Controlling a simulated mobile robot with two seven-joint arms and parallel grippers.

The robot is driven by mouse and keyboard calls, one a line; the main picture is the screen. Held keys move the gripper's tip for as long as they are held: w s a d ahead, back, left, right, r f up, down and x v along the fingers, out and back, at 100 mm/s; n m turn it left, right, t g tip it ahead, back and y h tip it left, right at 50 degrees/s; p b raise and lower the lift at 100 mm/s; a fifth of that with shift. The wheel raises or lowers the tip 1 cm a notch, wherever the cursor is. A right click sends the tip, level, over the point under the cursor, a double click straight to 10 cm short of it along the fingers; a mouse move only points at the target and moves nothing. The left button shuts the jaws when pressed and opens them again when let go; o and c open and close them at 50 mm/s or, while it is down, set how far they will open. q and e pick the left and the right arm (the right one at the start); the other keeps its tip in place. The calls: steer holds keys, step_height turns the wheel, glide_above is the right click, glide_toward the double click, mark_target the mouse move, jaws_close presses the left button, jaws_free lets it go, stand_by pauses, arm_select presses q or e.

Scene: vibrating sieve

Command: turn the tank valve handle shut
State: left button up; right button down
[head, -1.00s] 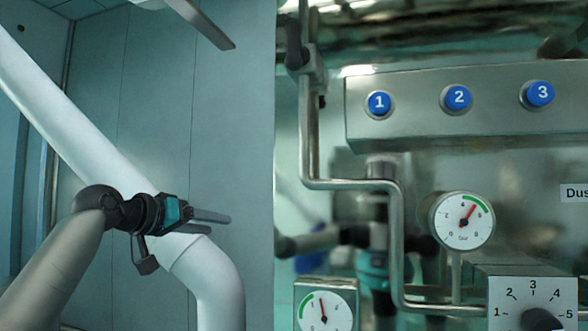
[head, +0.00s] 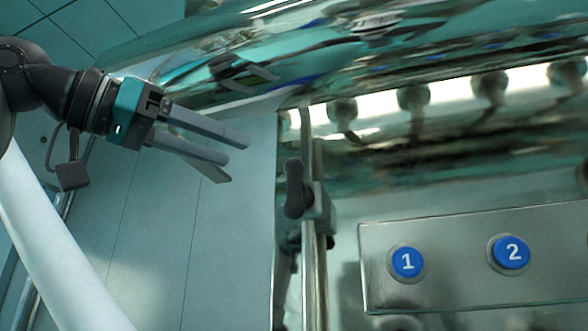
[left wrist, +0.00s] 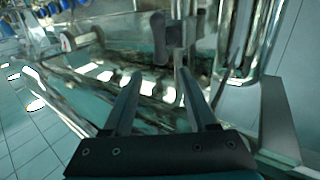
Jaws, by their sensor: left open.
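The valve handle (head: 294,188) is a dark grey upright lever on a valve fitted to a thin vertical steel pipe, below the shiny tank (head: 400,65). In the left wrist view the handle (left wrist: 159,38) stands ahead of the fingertips, near the top middle. My left gripper (head: 237,149) is open and empty, to the left of the handle and a little higher in the head view, apart from it. Its two fingers (left wrist: 159,74) spread toward the handle in the left wrist view. My right gripper is not in view.
A steel panel (head: 450,285) with blue buttons 1 (head: 407,262) and 2 (head: 511,252) is right of the pipe. The tank's curved surface mirrors the arm. The space between gripper and handle looks clear.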

mark_target(288, 172)
arm_select(q)
steer(key=p+x, duration=0.3)
steer(key=x, duration=0.9)
steer(key=shift+w+d, duration=0.15)
steer(key=shift+w, duration=0.15)
jaws_close()
